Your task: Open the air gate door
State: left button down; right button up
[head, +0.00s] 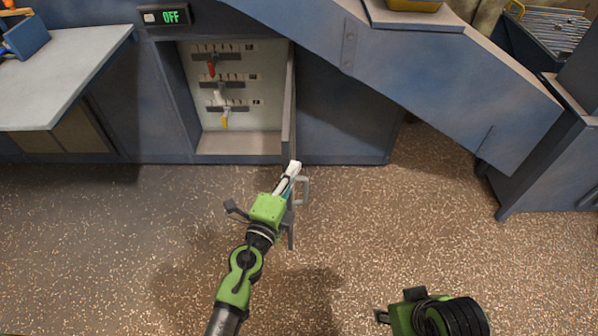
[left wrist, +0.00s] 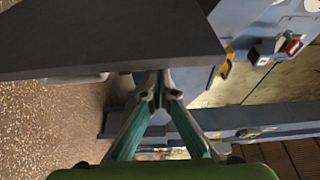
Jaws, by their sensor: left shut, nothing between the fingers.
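The air gate door (head: 288,115) stands swung outward at the right side of a recessed compartment, seen nearly edge-on. Its grey handle (head: 303,190) sticks out to the right near the free edge. In the left wrist view the door is a large dark panel (left wrist: 110,40) close in front of the fingers. My left gripper (head: 291,172) is shut and empty at the door's free edge, beside the handle; I cannot tell whether it touches. Its closed fingers show in the left wrist view (left wrist: 158,95). My right gripper (head: 383,316) is low at the bottom, its fingers mostly hidden.
The open compartment holds red (head: 211,68), white (head: 219,96) and yellow (head: 225,121) levers on a pale panel. A sign (head: 168,16) above reads OFF. A grey table (head: 60,75) stands left, a sloping blue chute (head: 430,70) right. The speckled floor in front is clear.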

pick_arm(q)
jog(key=a+m+g+h+b, duration=0.1)
jog(key=a+m+h+b, duration=0.1)
jog(key=a, duration=0.8)
jog(key=shift+w+a+g+h, duration=0.15)
jog(key=shift+w+g+h, duration=0.2)
jog(key=shift+h, duration=0.15)
